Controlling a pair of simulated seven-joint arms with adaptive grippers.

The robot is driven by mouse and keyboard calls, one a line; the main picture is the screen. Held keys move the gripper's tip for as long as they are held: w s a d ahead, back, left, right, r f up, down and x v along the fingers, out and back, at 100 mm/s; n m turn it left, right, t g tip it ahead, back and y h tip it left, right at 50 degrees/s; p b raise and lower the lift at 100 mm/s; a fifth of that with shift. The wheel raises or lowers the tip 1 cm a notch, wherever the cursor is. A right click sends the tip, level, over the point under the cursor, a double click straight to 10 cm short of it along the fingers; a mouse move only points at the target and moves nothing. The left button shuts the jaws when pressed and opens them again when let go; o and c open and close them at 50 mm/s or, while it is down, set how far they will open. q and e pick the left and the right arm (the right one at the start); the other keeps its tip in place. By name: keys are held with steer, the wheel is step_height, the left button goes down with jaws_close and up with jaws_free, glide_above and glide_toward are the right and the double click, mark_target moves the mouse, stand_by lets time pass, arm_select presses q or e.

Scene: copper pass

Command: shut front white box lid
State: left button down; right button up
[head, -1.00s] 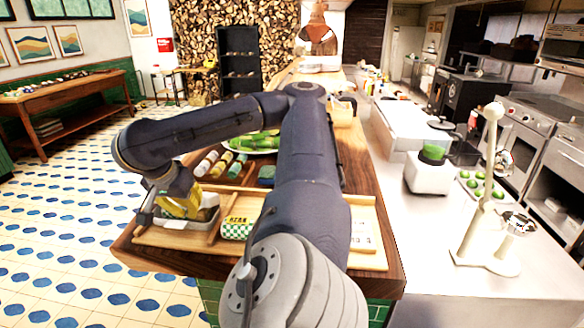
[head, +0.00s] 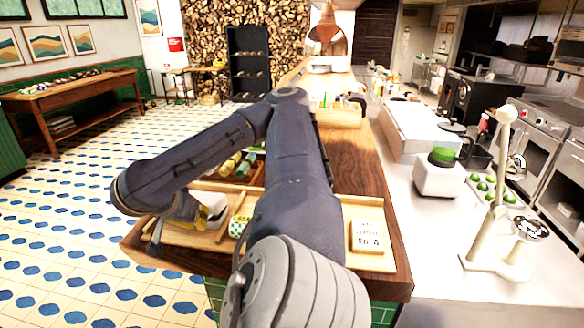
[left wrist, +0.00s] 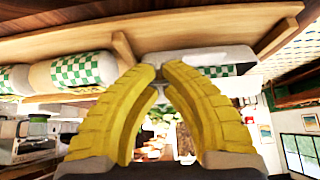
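A small white box (head: 214,202) lies at the left end of the wooden tray, partly hidden by my left gripper. Whether its lid is open or shut cannot be told. My left gripper (head: 180,212), with yellow fingers, is low beside the box on its left. In the left wrist view, the gripper's fingertips (left wrist: 159,72) are drawn close together, at or just in front of a pale, white-grey surface (left wrist: 200,57) that looks like the box. Whether they touch it is unclear. Nothing is clearly held. My right gripper is not in view.
A green-checkered package (head: 238,228) lies right of the white box, past a wooden divider. A lettered card (head: 369,237) lies on the tray's right part. Bottles (head: 243,165) lie behind. My arm hides the tray's middle. The counter (head: 352,150) behind is partly clear.

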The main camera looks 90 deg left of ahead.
arm_select(q)
steer(key=shift+d+f+y, duration=0.1)
steer(key=shift+f+y, duration=0.2)
steer(key=shift+f, duration=0.1)
stand_by(0.8)
steer(key=shift+w+a+f, duration=0.15)
steer(key=shift+a+f, duration=0.15)
steer(key=shift+a, duration=0.4)
steer(key=shift+r, duration=0.1)
